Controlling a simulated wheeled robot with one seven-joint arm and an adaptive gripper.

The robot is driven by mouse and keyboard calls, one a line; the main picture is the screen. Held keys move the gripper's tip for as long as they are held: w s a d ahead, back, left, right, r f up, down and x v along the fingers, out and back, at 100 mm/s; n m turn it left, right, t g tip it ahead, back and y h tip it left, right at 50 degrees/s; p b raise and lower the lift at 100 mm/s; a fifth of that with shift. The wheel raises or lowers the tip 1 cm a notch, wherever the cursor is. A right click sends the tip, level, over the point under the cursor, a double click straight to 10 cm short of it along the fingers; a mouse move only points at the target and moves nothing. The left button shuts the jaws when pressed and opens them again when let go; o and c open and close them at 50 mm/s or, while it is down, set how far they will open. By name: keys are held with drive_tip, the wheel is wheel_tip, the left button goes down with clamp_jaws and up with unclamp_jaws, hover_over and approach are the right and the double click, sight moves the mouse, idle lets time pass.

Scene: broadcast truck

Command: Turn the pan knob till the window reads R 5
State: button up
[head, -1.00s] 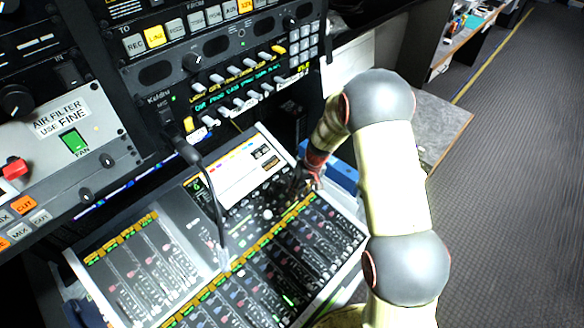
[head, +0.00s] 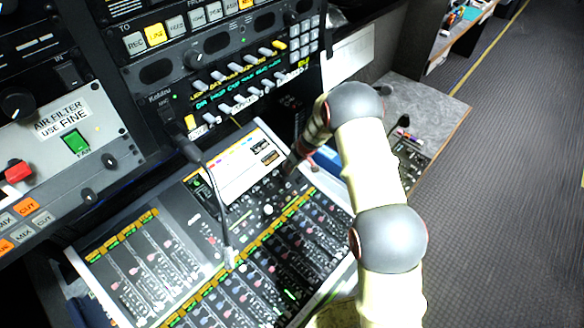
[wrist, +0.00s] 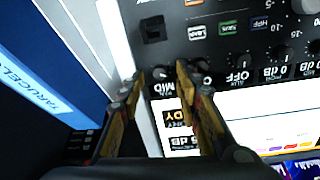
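My gripper (wrist: 163,72) is over the top corner of the mixing desk in the wrist view, its two yellowish fingers apart. Between them a small window (wrist: 162,88) appears to read MID, upside down in this view. The pan knob by it is dark and hard to make out between the fingertips; I cannot tell whether they touch it. In the head view my gripper (head: 289,167) is small and dark beside the desk's bright screen (head: 240,172), and the knob and window cannot be read there.
A blue box (wrist: 40,85) lies left of the desk in the wrist view. A gooseneck microphone (head: 215,195) rises over the desk in the head view.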

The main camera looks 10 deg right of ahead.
drive_tip(key=shift+x, duration=1.05)
drive_tip(key=shift+c, duration=0.8)
clamp_jaws()
